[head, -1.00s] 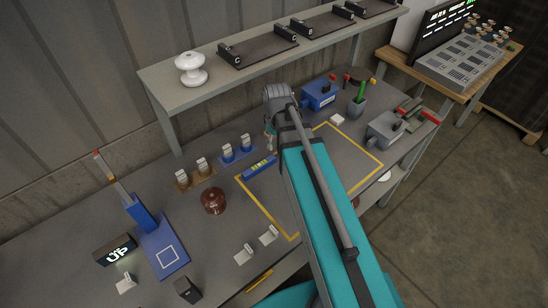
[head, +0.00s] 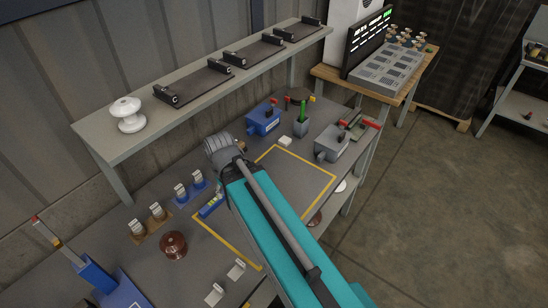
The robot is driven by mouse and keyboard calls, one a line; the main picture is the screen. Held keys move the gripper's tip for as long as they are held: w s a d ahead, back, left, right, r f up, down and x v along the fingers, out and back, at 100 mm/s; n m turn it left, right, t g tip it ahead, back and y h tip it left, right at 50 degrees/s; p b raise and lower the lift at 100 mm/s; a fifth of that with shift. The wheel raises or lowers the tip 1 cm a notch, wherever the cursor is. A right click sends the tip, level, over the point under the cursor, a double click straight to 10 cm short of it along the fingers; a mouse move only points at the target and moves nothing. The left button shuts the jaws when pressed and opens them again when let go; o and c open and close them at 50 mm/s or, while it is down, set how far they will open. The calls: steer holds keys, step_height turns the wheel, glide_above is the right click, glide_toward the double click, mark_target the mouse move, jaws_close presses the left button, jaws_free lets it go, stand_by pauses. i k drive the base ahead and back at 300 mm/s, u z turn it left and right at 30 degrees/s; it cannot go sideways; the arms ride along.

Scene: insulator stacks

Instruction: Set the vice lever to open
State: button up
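Two bench devices could include the vice; I cannot tell which is the vice. A grey device (head: 331,143) with a dark part on top stands at the right of the workbench, beside a red-handled item (head: 370,124). A blue device (head: 263,119) with a dark part on top stands at the back. Lever positions are too small to read. My arm reaches over the bench. My gripper (head: 219,187) hangs below the wrist, almost wholly hidden by it, left of both devices and apart from them. Its fingers are not clear.
A raised shelf (head: 97,147) runs along the wall with a white insulator (head: 127,114) and dark trays. A yellow outline (head: 318,205) marks mostly clear bench. Open floor lies right.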

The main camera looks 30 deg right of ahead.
mark_target(365, 122)
steer(key=z, duration=1.6)
